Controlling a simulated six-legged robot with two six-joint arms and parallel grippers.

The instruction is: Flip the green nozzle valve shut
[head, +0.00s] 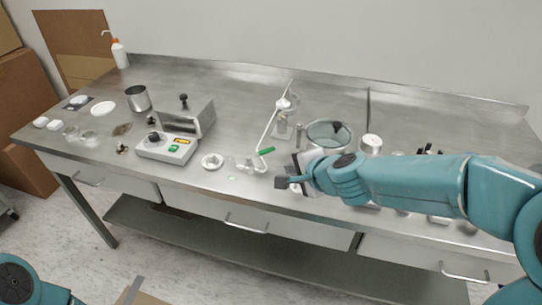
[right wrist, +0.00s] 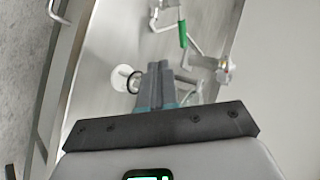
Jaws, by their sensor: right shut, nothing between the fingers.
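The green valve handle (head: 266,151) sits on a clear nozzle fitting on the steel bench, near its front edge. In the right wrist view the green handle (right wrist: 183,33) shows beyond my fingertips, slightly to the right. My right gripper (head: 281,183) is shut and empty, near the front edge, just right of and nearer than the handle. In the right wrist view its closed fingers (right wrist: 160,70) are apart from the handle. My left gripper is out of view; only part of my left arm shows at lower left.
A thin tube rises to a stand with a clamp (head: 287,103) behind the valve. A white round piece (head: 212,161) and a grey box device (head: 167,147) stand to the left.

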